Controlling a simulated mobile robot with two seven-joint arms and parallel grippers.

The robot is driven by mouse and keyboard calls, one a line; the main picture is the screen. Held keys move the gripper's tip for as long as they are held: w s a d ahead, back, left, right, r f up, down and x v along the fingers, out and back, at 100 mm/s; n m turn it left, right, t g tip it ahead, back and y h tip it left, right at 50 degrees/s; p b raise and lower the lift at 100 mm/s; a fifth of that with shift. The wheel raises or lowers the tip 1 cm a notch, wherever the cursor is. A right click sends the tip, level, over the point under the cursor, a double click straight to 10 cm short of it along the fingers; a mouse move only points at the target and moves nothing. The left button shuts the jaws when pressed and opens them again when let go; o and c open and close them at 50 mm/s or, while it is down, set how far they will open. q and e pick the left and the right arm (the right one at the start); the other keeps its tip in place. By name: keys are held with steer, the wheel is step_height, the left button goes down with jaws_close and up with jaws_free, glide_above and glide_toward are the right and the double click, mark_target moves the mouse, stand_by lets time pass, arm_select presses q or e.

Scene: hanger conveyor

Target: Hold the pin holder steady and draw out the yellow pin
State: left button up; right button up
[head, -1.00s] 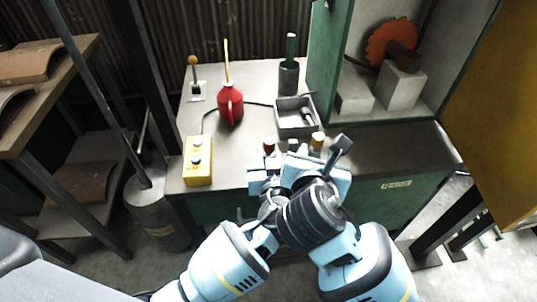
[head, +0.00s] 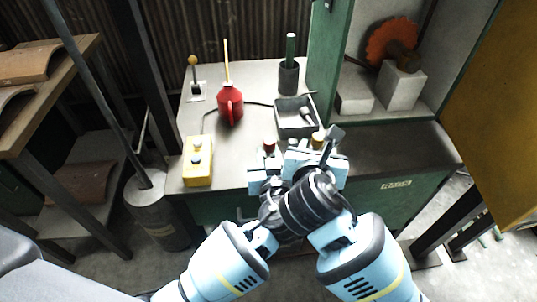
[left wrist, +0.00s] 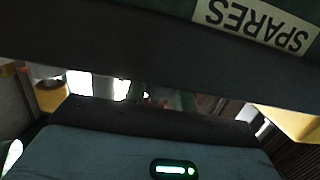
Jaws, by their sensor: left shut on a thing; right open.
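The yellow pin (head: 318,137) shows its knob just beyond my right gripper at the front of the bench. A red knob (head: 269,146) stands to its left. The pin holder below these knobs is mostly hidden by my grippers in the head view. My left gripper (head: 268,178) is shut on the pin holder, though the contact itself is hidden. My right gripper (head: 318,163) is open and close beside the left one, just in front of the yellow pin. In the left wrist view a yellow rounded thing (left wrist: 50,95), probably this pin, shows at the left.
The bench (head: 240,145) carries a red oil can (head: 230,105), a yellow button box (head: 198,160), a grey tray (head: 279,122) and a dark cup (head: 288,78). A green machine frame (head: 321,60) rises at the right. A SPARES label (left wrist: 252,22) shows upside down in the left wrist view.

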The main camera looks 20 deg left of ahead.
mark_target(318, 137)
steer(key=shift+x, duration=3.25)
steer(key=c, duration=0.8)
steer(key=shift+r, duration=0.1)
steer(key=shift+c, duration=0.2)
steer(key=shift+r, duration=3.05)
